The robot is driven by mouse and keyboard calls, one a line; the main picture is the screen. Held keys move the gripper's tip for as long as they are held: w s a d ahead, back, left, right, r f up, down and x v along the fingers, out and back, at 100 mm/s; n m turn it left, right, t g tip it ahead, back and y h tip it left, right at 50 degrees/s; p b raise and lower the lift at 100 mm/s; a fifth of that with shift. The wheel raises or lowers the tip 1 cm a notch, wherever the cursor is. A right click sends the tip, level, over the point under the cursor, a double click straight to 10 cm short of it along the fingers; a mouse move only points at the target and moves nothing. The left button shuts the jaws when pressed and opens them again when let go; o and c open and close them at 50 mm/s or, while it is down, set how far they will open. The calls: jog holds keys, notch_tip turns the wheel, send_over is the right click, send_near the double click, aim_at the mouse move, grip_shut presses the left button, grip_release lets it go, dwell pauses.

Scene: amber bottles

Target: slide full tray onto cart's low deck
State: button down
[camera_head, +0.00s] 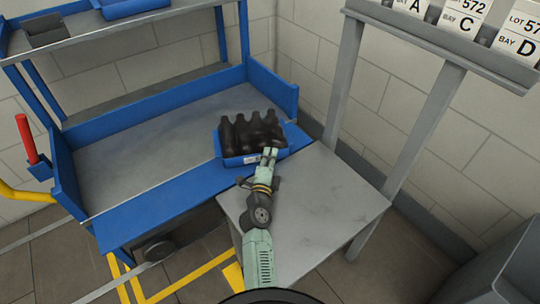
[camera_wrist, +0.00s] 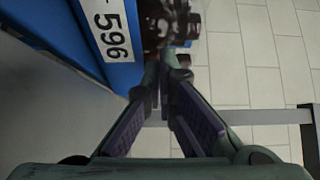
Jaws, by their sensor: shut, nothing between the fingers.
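The blue tray (camera_head: 242,160) holds several dark amber bottles (camera_head: 250,132) standing upright. It sits at the right end of the blue cart's low grey deck (camera_head: 145,150), near the front edge; whether all of its base is on the deck is hard to tell. My gripper (camera_head: 269,153) is shut and empty, with its tips at the tray's near right side. In the wrist view, the tray (camera_wrist: 70,28) with a white 596 label is at upper left, beside the shut fingertips (camera_wrist: 167,68). I cannot tell whether they touch it.
A grey table (camera_head: 310,205) stands close to the cart, under my arm. Grey posts (camera_head: 345,75) carry a rack of bay signs (camera_head: 460,20). The cart has blue side walls, an upper shelf (camera_head: 120,40) and a red handle (camera_head: 27,140). The deck left of the tray is clear.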

aim_at(243, 126)
jog(key=w+a, duration=0.3)
jog(key=w, duration=0.1)
jog(key=w+a, duration=0.4)
jog(key=w, duration=0.1)
jog(key=w+a, duration=0.3)
jog(key=w, duration=0.2)
jog(key=shift+w+a, duration=0.1)
jog(key=shift+a, duration=0.1)
jog(key=shift+p, duration=0.3)
jog(key=shift+d, duration=0.15)
